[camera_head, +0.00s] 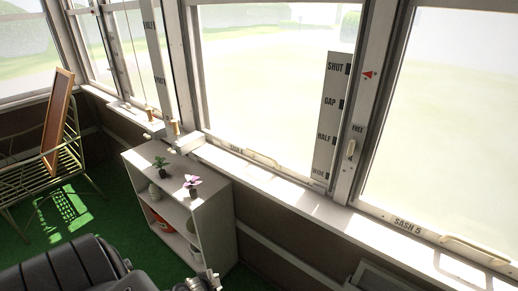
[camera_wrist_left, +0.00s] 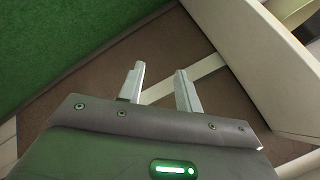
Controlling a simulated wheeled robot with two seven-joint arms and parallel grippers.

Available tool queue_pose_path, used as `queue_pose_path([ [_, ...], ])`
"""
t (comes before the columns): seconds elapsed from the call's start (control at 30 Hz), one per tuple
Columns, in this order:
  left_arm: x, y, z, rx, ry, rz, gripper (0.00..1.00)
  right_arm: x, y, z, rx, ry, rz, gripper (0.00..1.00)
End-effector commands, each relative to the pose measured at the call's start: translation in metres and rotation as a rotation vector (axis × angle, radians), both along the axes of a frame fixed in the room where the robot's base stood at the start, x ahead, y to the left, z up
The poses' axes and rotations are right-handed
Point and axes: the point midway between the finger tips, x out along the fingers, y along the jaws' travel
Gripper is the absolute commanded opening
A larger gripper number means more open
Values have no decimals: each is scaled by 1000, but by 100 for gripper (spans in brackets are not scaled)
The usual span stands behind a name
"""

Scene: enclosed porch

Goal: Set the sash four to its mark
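Sash four (camera_head: 280,90) is the wide middle window in the head view, with a small, hard-to-read label and a pale handle (camera_head: 262,159) on its bottom rail. A grey scale strip (camera_head: 333,120) at its right reads SHUT, GAP, HALF, WIDE from top to bottom. A red arrow (camera_head: 370,75) on the post points left, nearest the SHUT line. A pale latch (camera_head: 350,149) sits below the word FREE. My left gripper (camera_wrist_left: 158,84) is open and empty in the left wrist view, above the floor and lower wall. My right gripper is not in view.
A white shelf (camera_head: 212,200) with small potted plants stands below the sill, left of the handle. A metal bench (camera_head: 30,165) with a framed board (camera_head: 58,122) is at far left. Sash 5 (camera_head: 450,130) is at right. Green carpet (camera_head: 60,215) lies open at left.

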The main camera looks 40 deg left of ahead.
Motion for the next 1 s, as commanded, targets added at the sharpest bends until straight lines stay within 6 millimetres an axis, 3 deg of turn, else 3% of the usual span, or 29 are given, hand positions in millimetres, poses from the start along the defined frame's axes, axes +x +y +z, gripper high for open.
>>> queue_pose_path([
  [0.03,45,23,62,73,-86,-72,34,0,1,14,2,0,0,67],
  [0.1,95,44,136,174,-188,-169,34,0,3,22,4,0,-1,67],
  [0.17,130,54,200,260,-269,-249,34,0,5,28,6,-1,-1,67],
  [0.2,149,57,241,316,-320,-299,34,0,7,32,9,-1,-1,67],
  [0.3,183,56,331,444,-425,-410,34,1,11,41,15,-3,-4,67],
  [0.4,200,48,399,546,-501,-496,34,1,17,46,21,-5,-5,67],
  [0.5,209,39,444,616,-551,-554,34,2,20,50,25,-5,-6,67],
  [0.6,212,34,467,656,-578,-585,34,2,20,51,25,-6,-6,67],
  [0.83,216,32,474,669,-589,-595,34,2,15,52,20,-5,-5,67],
  [1.0,233,32,472,667,-590,-591,34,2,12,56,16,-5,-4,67],
])
